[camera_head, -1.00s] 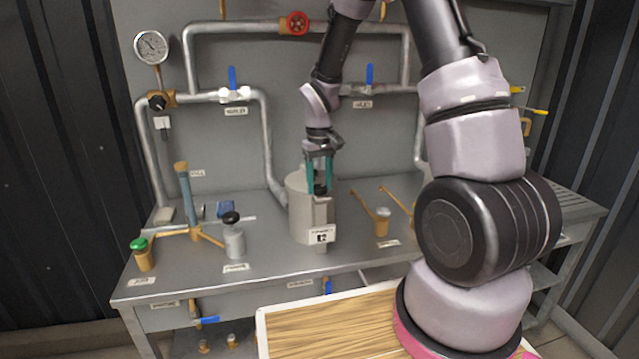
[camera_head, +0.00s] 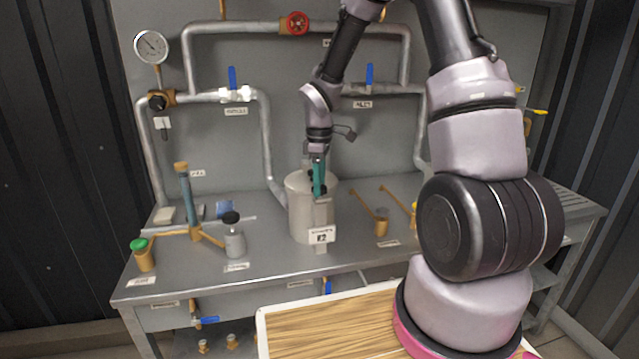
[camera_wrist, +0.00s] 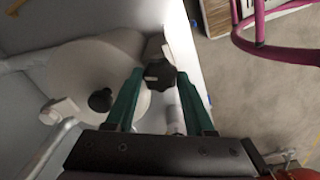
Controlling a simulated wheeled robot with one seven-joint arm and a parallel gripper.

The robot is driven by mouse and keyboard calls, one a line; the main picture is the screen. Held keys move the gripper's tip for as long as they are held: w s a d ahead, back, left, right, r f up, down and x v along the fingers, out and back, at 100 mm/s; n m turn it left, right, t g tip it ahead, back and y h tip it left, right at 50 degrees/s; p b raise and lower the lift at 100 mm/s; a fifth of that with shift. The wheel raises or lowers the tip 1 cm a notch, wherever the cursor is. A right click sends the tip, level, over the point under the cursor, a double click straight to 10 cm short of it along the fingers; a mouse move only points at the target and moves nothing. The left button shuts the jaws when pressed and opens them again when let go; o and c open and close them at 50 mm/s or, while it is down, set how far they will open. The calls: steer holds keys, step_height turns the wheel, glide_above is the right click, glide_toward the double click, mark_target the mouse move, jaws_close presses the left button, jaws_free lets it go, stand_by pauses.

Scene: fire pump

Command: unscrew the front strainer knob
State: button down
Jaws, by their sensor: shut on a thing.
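The strainer is a grey-white cylinder (camera_head: 302,215) standing on the bench in the head view. From above it shows in the wrist view (camera_wrist: 85,75). A black lobed knob with a pale mark, the front strainer knob (camera_wrist: 160,75), sits at its rim on the bench-front side. My gripper (camera_wrist: 159,77) points down with its two green fingers shut on either side of this knob. A second black knob (camera_wrist: 100,100) stands clear of the fingers. In the head view my gripper (camera_head: 319,188) partly hides the knobs, and its fingers overlap nearly edge-on.
A grey bottle with a black top (camera_head: 234,238) and a green-capped brass part (camera_head: 144,256) stand left on the bench. A brass cup (camera_head: 382,222) stands right. Pipes with blue-handled valves (camera_head: 233,92) run behind. A wooden-topped surface (camera_head: 330,325) lies in front.

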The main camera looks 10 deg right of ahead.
steer(key=shift+n, duration=0.6)
steer(key=shift+c, duration=1.3)
jaws_free()
steer(key=shift+r, duration=0.1)
step_height(320, 180, up, 11)
